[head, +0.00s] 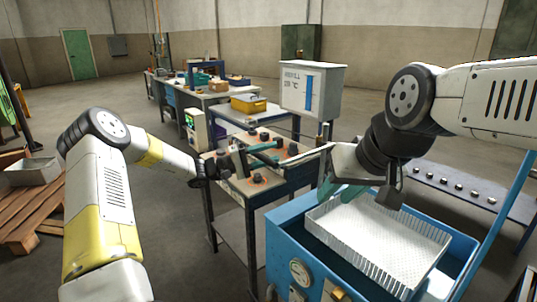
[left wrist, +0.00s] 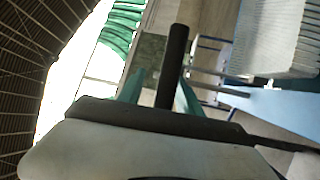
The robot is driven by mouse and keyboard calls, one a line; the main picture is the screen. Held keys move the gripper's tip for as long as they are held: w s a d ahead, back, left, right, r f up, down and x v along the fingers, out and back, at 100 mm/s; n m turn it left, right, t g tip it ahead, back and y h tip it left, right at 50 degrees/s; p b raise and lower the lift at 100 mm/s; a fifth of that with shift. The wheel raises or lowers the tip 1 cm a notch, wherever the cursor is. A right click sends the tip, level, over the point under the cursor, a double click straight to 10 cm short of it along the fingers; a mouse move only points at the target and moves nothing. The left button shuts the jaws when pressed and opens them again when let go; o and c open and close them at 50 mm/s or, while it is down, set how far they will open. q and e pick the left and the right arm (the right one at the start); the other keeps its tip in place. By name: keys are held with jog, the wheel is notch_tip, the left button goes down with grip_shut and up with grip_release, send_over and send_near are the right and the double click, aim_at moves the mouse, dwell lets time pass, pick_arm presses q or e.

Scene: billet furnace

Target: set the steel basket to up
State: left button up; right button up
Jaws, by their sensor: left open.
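The steel basket (head: 385,235) is a pale mesh tray in the top of the blue tank (head: 310,262). Its ribbed side shows at the upper right of the left wrist view (left wrist: 275,40).
A bench (head: 232,186) with several dark fittings stands left of the tank. A grey cabinet (head: 312,90) stands behind it. A roller table (head: 470,190) lies to the right. A wooden pallet (head: 35,215) is at the far left.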

aim_at(257, 156)
pick_arm(q)
jog(key=v, duration=0.7)
jog(key=shift+a, duration=0.35)
jog(key=shift+a, duration=0.1)
